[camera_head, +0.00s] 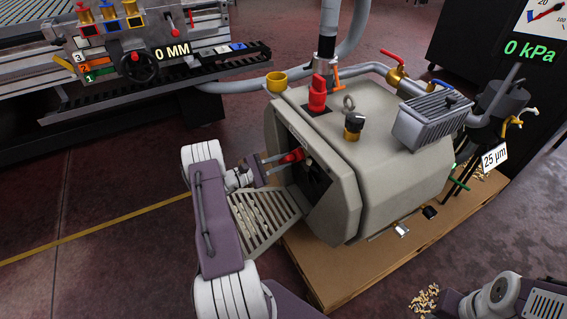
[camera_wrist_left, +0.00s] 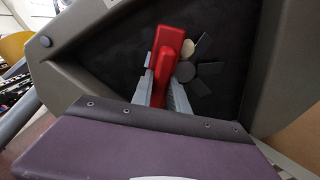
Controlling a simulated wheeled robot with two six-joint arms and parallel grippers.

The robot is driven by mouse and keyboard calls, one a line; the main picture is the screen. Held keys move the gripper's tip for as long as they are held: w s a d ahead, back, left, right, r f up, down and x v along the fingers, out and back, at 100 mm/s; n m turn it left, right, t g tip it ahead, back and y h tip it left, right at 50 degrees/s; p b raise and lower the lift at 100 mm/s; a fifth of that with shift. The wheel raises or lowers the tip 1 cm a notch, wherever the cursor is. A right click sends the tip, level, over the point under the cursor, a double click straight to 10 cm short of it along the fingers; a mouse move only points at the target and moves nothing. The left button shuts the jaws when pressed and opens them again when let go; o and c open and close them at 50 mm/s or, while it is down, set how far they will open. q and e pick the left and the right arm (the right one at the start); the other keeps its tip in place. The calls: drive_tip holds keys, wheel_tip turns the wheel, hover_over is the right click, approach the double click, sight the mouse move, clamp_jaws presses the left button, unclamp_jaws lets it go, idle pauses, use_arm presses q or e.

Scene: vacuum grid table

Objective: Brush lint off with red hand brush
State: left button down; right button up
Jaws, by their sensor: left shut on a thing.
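The red hand brush (camera_wrist_left: 163,65) is held in my left gripper (camera_wrist_left: 163,92), with the fingers on either side of it. In the head view the red brush (camera_head: 292,156) is at the dark opening in the front of the grey pump housing, with my left gripper (camera_head: 280,160) shut on it. In the left wrist view the brush lies in front of a dark recess with a grey fan (camera_wrist_left: 190,72). I cannot tell whether it touches the fan. A slatted grille (camera_head: 264,217) hangs open below the opening, with pale strips of lint on it. My right gripper is not clearly visible.
The pump housing (camera_head: 395,160) stands on a wooden base (camera_head: 335,268) with a red knob (camera_head: 317,94) and pipes on top. A grid table (camera_head: 110,120) with valves and a handwheel is at the back left. Pale bits (camera_head: 424,299) lie on the floor at lower right.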

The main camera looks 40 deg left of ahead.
use_arm(q)
drive_tip(key=s+d+p, duration=0.3)
drive_tip(key=d+p, duration=0.2)
drive_tip(key=d, duration=0.1)
drive_tip(key=shift+s+d, duration=0.25)
drive_tip(key=shift+d, duration=0.1)
idle(0.3)
drive_tip(key=w+a+b, duration=0.2)
drive_tip(key=a, duration=0.1)
drive_tip(key=shift+a, duration=0.15)
